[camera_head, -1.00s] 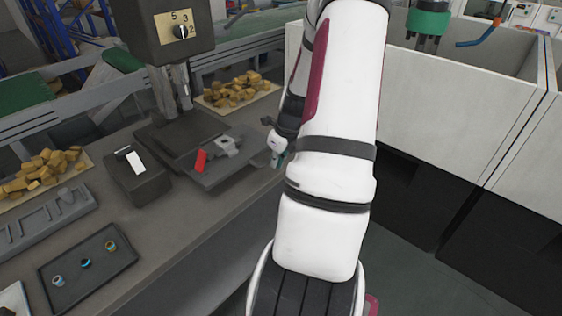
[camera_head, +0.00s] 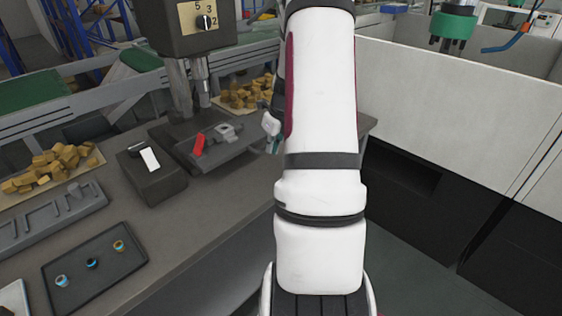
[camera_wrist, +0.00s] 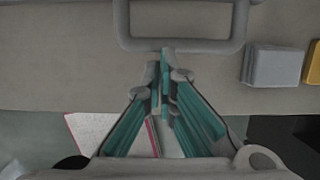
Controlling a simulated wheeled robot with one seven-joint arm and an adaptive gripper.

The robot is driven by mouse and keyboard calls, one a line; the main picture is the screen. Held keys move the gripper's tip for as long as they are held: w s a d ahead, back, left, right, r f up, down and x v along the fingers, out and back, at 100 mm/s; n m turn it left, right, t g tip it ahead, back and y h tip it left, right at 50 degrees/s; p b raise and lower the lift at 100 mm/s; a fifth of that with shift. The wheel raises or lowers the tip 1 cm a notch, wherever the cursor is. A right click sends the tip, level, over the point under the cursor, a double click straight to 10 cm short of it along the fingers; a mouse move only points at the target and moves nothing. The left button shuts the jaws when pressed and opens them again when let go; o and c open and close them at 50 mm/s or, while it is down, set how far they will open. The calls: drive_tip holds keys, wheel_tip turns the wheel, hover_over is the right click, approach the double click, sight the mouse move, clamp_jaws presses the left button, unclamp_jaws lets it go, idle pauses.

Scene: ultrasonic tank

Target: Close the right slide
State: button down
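I cannot pick out the right slide for certain in either view. My gripper (camera_wrist: 164,72) shows in the wrist view with its teal fingers converged and the tips together. I see nothing held between them. The tips point at a grey looped frame (camera_wrist: 185,46) lying on a brown-grey surface, close to its near edge. I cannot tell if they touch it. In the head view my white arm hides most of the gripper; only a small part of it shows at the arm's left.
A press-like machine (camera_head: 187,28) with a dial stands on the bench (camera_head: 190,226). A black box (camera_head: 152,178), a dark tray (camera_head: 95,262) with small rings and yellow-brown blocks (camera_head: 60,163) are on the bench. White panels (camera_head: 455,110) stand at right. A grey block (camera_wrist: 275,65) lies beside the frame.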

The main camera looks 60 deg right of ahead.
sight(252, 138)
drive_tip(key=w+b, duration=0.1)
drive_tip(key=w, duration=0.2)
drive_tip(key=w+d+b, duration=0.1)
drive_tip(key=w, duration=0.2)
drive_tip(key=w+d+b, duration=0.1)
drive_tip(key=w, duration=0.2)
drive_tip(key=shift+w+d, duration=0.15)
drive_tip(key=shift+w, duration=0.15)
drive_tip(key=shift+s, duration=0.1)
drive_tip(key=shift+s+r, duration=0.1)
drive_tip(key=shift+s, duration=0.2)
drive_tip(key=s+f+p+v, duration=0.1)
drive_tip(key=s+v, duration=0.1)
drive_tip(key=v, duration=0.9)
drive_tip(key=shift+s+a+r, duration=0.35)
drive_tip(key=shift+s+a, duration=0.05)
